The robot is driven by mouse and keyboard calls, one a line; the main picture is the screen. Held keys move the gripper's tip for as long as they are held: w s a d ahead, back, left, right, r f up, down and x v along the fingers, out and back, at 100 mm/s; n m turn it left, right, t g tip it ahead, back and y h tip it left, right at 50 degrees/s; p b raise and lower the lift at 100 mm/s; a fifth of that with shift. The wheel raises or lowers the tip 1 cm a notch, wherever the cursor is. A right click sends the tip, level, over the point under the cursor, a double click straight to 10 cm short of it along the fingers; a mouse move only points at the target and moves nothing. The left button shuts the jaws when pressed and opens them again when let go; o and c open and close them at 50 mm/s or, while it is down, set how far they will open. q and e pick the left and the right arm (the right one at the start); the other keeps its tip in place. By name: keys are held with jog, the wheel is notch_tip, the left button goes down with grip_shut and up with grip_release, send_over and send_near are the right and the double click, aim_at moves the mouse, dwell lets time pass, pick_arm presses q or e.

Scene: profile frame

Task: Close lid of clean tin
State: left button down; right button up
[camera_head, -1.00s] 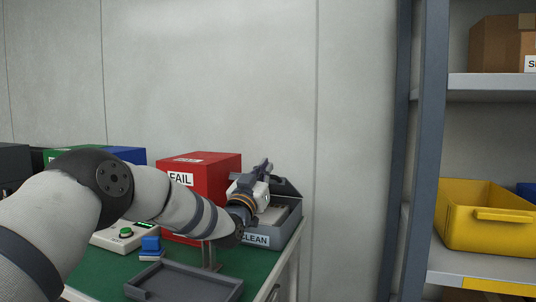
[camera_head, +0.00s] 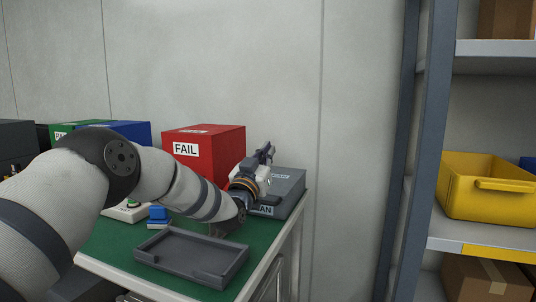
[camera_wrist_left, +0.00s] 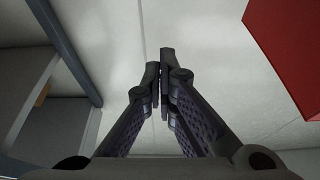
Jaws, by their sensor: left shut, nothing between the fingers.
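The clean tin (camera_head: 290,184) is a grey box at the right back corner of the green table, beside the red FAIL box. Its lid looks down, lying flat across the top, though my gripper and wrist cover its left side and part of the front label. I cannot tell whether the lid is fully seated. My left gripper (camera_head: 266,153) is over the tin's left part, fingers pointing up, shut and empty. In the left wrist view its fingertips (camera_wrist_left: 160,62) are together, with the wall behind. My right gripper is not in view.
The red FAIL box (camera_head: 204,155) stands just left of the tin. A grey tray (camera_head: 192,257) lies on the table's front, with a small blue item (camera_head: 158,215) behind it. A shelf rack with a yellow bin (camera_head: 487,187) stands at right.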

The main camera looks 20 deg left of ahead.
pick_arm(q)
notch_tip(320, 180, up, 6)
jog(key=p, duration=0.3)
jog(key=s+f+b, duration=0.1)
jog(key=s+f, duration=0.6)
jog(key=f, duration=0.2)
jog(key=shift+s+d+f, duration=0.15)
jog(key=shift+d+f, duration=0.05)
jog(key=shift+f, duration=0.1)
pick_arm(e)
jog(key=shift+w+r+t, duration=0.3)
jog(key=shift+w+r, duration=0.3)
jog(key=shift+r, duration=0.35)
